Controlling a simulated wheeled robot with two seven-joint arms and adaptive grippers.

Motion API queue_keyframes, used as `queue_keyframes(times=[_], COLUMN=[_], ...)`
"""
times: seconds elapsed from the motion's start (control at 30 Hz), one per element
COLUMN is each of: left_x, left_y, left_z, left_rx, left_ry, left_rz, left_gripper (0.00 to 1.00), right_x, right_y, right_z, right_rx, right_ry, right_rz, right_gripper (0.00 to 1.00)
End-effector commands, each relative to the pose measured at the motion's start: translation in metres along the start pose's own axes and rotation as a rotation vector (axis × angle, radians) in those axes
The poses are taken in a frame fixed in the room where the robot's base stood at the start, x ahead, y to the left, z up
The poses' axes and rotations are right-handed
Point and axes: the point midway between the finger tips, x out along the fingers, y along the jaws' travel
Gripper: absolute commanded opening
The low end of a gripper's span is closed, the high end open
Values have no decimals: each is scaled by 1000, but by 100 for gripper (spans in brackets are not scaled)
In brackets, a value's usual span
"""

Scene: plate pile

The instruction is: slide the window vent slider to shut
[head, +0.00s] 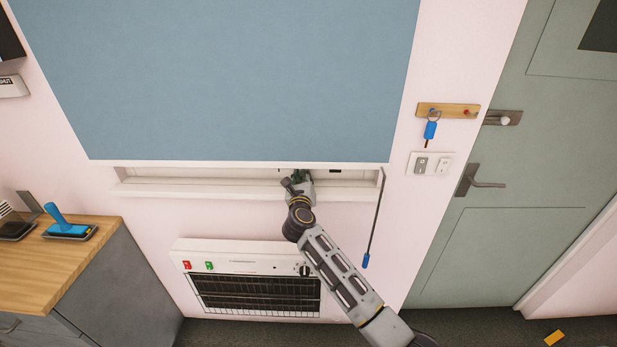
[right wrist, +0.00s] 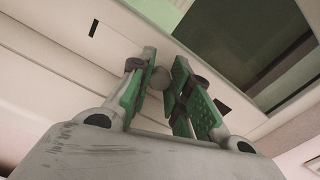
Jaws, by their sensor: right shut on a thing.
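The window vent frame (head: 220,178) is a white strip under the lower edge of a blue blind. My right gripper (head: 297,176) reaches up to it from below, near the middle-right of the strip. In the right wrist view, the green fingers of my right gripper (right wrist: 165,88) are shut on a small round grey knob (right wrist: 160,77), which looks like the vent slider's knob. A dark slot (right wrist: 93,29) shows in the pale frame to the left of the fingers. In the head view the gripper hides the knob. My left gripper is not in view.
The blue blind (head: 250,75) covers most of the window. A dark wand with a blue tip (head: 365,261) hangs right of my arm. A white heater (head: 255,285) is on the wall below. A wooden-topped cabinet (head: 50,250) stands left, a green door (head: 500,200) right.

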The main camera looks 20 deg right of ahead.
Motion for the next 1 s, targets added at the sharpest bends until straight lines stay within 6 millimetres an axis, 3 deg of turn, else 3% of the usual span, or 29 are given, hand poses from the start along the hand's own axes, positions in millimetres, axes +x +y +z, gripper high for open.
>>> queue_keyframes(times=[0.2, 0.53, 0.57, 0.7, 1.0], left_x=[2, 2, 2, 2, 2], left_y=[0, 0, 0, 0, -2], left_z=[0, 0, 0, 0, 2], left_rx=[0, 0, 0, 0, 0], left_ry=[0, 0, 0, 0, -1], left_rz=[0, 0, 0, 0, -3], left_gripper=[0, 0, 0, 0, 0], right_x=[0, -1, -1, -1, 0], right_y=[11, 13, 13, 13, 11], right_z=[2, 4, 4, 4, 3], right_rx=[0, 1, 1, 1, 0], right_ry=[1, 0, 0, 0, 0], right_rz=[2, 4, 4, 4, 1], right_gripper=[0, 0, 23, 41, 42])
